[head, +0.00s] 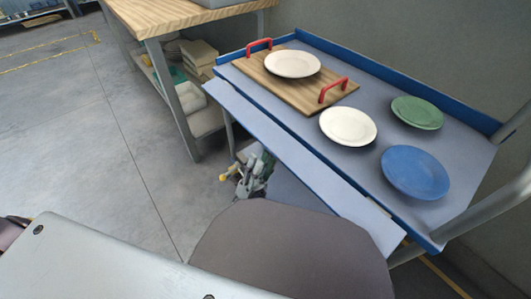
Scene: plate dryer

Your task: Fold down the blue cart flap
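The cart (372,165) has a grey-blue top with a raised blue rim on its far sides. Its flap (300,160) is a long, narrow grey-blue panel along the near-left edge, standing out roughly level with the top, with a thin dark gap between them. My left gripper (246,178) is low beside and partly under the flap's outer edge, near its middle. It is small and partly hidden, so I cannot tell whether its fingers are open or whether it touches the flap. My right gripper is out of view.
On the cart are a wooden tray (262,82) with red handles and a white plate (292,63), another white plate (348,126), a green plate (417,112) and a blue plate (415,172). A wooden table (165,15) stands behind left. Left floor is clear.

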